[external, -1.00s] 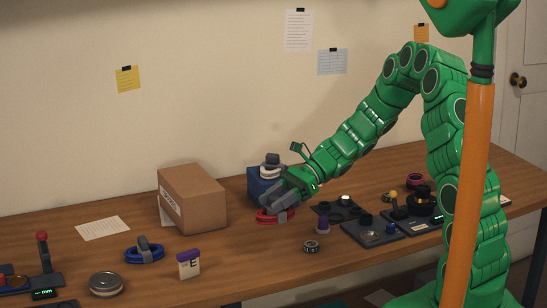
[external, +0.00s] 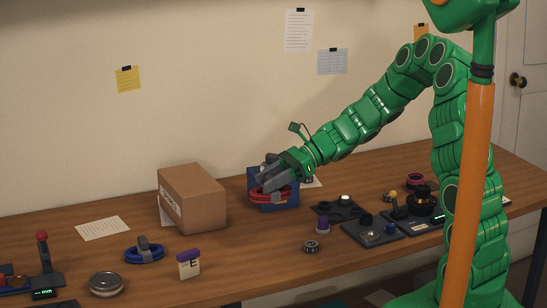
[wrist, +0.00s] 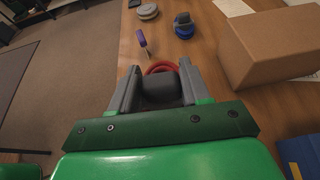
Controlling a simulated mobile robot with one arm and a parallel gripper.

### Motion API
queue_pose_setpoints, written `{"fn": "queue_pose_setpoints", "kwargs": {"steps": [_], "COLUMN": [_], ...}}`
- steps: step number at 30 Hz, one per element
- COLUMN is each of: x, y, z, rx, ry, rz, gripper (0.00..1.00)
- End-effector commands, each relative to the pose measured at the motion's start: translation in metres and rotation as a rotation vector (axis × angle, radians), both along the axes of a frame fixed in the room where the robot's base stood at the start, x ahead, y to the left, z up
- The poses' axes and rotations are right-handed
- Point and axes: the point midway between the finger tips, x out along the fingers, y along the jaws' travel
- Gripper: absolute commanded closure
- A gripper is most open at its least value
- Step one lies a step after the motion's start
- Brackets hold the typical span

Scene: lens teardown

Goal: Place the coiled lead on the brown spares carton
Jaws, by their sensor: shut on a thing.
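My gripper (external: 270,184) is shut on a red coiled lead (external: 270,197) and holds it raised in front of a blue box. In the wrist view the red coil (wrist: 162,66) shows just beyond the fingers, partly hidden by them. The brown carton (external: 195,205) stands on the table to the left of my gripper, apart from it, with a bare top. In the wrist view the carton (wrist: 265,45) is at the upper right. A second coiled lead, blue with a grey clip (external: 145,252), lies on the table in front of the carton.
The blue box (external: 287,200) stands right of the carton, its top largely hidden by my gripper. A purple-topped card (external: 188,264) and a round metal tin (external: 106,284) are at the front left. Dark trays with parts (external: 374,232) lie on the right. A small ring (external: 311,246) lies nearer the front.

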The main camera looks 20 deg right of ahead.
Motion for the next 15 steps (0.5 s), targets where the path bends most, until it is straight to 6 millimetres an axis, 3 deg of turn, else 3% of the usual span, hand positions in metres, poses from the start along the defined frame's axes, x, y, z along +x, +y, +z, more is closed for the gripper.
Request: {"fn": "queue_pose_setpoints", "kwargs": {"steps": [6,15], "x": [0.057,0.118], "y": [0.028,0.06], "z": [0.031,0.08], "rx": [0.002,0.001], "ry": [-0.006,-0.005], "rz": [-0.124,-0.284], "gripper": [0.88,0.88]}}
